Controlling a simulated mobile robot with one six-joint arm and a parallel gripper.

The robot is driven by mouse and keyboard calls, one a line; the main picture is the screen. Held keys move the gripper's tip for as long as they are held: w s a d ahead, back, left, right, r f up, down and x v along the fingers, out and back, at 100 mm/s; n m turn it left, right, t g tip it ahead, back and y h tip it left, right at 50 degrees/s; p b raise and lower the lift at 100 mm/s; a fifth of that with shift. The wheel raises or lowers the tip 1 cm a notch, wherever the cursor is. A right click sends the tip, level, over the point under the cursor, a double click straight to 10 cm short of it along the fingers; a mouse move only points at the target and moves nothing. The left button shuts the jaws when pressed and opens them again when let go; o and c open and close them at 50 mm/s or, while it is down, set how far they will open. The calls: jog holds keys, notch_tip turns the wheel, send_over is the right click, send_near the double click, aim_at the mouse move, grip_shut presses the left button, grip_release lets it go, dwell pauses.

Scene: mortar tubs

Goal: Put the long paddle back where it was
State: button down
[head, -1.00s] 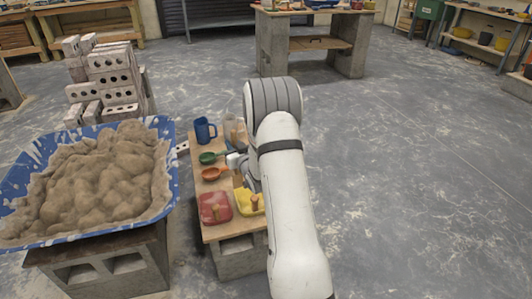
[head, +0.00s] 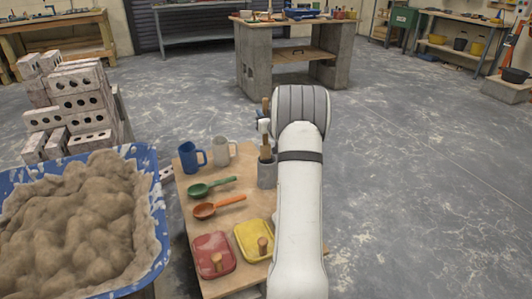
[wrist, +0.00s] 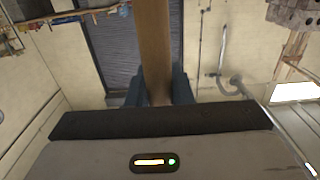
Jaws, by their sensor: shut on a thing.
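The long paddle is a brown wooden piece held upright. Its upper part (head: 266,105) shows above my gripper (head: 264,125) in the head view. Below the gripper, wood shows just above a grey holder (head: 266,173) at the board's right side. I cannot tell whether the paddle's lower end is inside the holder or over it. In the wrist view, my gripper (wrist: 156,92) is shut on the paddle (wrist: 155,45), with a dark finger on each side. My arm hides part of the area right of the holder.
A wooden-topped stand (head: 197,238) carries a blue mug (head: 190,157), a pale mug (head: 221,151), a green scoop (head: 203,189), an orange scoop (head: 208,210), a red tray (head: 207,246) and a yellow tray (head: 246,236). A blue tub (head: 158,215) heaped with mortar stands left. Open floor lies right.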

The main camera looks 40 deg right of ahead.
aim_at(267, 144)
jog(key=f+b, duration=0.1)
jog(key=f, duration=0.5)
jog(key=f+b, duration=0.2)
jog(key=f, duration=0.4)
jog(key=shift+s+d, duration=0.15)
jog(key=shift+s, duration=0.05)
jog(key=shift+f+b, duration=0.1)
jog(key=shift+b, duration=0.25)
jog(key=c, duration=1.3)
grip_release()
